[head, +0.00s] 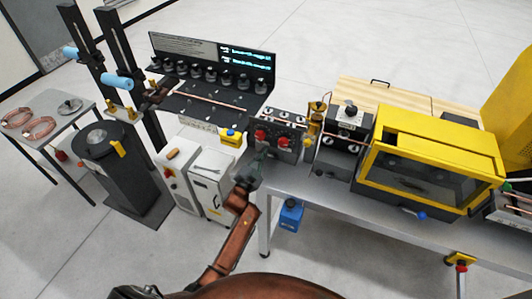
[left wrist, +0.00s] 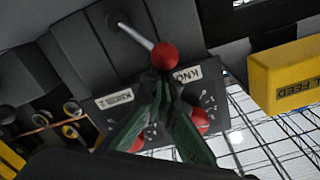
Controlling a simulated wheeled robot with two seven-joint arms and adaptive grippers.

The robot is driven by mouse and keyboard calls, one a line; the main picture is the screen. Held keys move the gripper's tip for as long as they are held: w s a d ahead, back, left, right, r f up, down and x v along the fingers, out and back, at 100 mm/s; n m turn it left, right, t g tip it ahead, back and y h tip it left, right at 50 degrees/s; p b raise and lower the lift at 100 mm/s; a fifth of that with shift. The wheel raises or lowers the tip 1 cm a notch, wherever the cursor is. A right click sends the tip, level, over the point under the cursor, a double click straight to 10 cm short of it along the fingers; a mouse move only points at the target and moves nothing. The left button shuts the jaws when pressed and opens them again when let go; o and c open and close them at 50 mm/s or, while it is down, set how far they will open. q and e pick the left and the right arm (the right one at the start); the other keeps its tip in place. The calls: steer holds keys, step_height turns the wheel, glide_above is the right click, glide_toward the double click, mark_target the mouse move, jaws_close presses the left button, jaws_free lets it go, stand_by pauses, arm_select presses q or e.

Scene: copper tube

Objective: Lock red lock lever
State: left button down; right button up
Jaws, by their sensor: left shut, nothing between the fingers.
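The red lock lever is a metal rod with a red ball end (left wrist: 165,55) on a dark machine block; the rod slants up-left from the ball in the left wrist view. My left gripper (left wrist: 163,88) is shut and empty, with its fingertips just below the ball in that view; I cannot tell whether they touch it. Two red knobs (left wrist: 198,120) with labels lie partly behind the fingers. In the head view my left gripper (head: 260,152) is at the front left of the dark block (head: 298,125), close to its red parts. My right gripper is not in view.
A yellow box (left wrist: 285,75) labelled FEED is at the right in the left wrist view. A grey bench (head: 330,192) carries the block and a yellow-framed enclosure (head: 440,145). A blue box (head: 290,216) hangs below the bench edge. Open floor lies in front.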

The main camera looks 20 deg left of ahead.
arm_select(q)
steer(key=shift+a+f+n, duration=0.25)
steer(key=shift+a+n, duration=0.3)
steer(key=shift+n, duration=0.35)
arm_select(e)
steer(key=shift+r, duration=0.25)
arm_select(q)
steer(key=shift+f, duration=0.1)
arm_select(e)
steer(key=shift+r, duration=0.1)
